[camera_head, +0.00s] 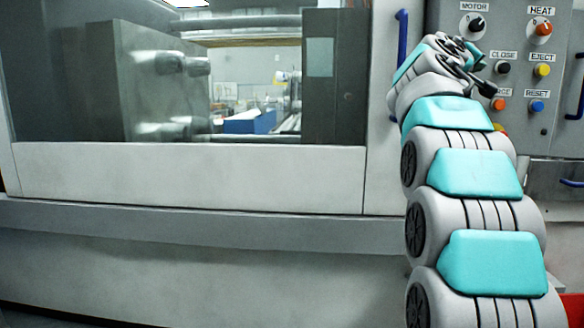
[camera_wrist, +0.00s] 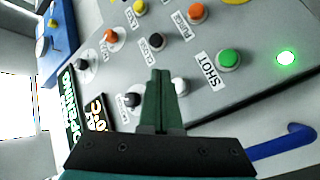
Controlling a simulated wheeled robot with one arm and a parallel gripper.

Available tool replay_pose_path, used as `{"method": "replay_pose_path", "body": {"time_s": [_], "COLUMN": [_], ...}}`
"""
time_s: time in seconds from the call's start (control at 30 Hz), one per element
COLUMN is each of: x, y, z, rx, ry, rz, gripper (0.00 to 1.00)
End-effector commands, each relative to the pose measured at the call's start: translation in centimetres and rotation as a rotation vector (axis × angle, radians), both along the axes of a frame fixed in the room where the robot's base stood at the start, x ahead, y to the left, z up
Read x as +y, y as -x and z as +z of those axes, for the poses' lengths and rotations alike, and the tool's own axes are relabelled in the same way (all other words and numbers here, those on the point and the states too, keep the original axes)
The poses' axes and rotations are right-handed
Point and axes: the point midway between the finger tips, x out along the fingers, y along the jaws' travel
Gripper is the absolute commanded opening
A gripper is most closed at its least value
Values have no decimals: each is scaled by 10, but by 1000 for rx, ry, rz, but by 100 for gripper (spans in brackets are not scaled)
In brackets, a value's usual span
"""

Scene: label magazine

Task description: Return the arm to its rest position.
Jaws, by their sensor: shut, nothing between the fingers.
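My gripper (camera_wrist: 160,72) shows in the wrist view with its two dark green fingers together and nothing between them. The fingers point at the grey control panel (camera_wrist: 245,85), and I cannot tell how far they are from its face. My arm (camera_head: 480,175) in the head view is raised, a stack of grey and teal links reaching up to the panel (camera_head: 540,130) at the right. The gripper end (camera_head: 478,62) is small there and overlaps the panel's left part, hiding some controls.
In the head view, a blue door handle (camera_head: 402,45) stands close left of the arm. A windowed machine door (camera_head: 190,175) fills the left.

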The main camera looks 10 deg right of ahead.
Motion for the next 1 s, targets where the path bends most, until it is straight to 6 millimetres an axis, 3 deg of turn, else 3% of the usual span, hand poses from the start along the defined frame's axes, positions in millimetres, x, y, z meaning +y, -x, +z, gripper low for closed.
{"method": "replay_pose_path", "body": {"time_s": [0.17,0.27,0.47,0.6,0.77,1.0], "x": [24,49,109,155,206,280], "y": [-4,1,34,77,137,250], "z": [-53,-106,-220,-296,-373,-471], "rx": [82,161,338,466,607,820], "ry": [-123,-240,-477,-637,-804,-1040], "rz": [55,95,153,170,172,138], "gripper": [0,0,0,0,0,0]}}
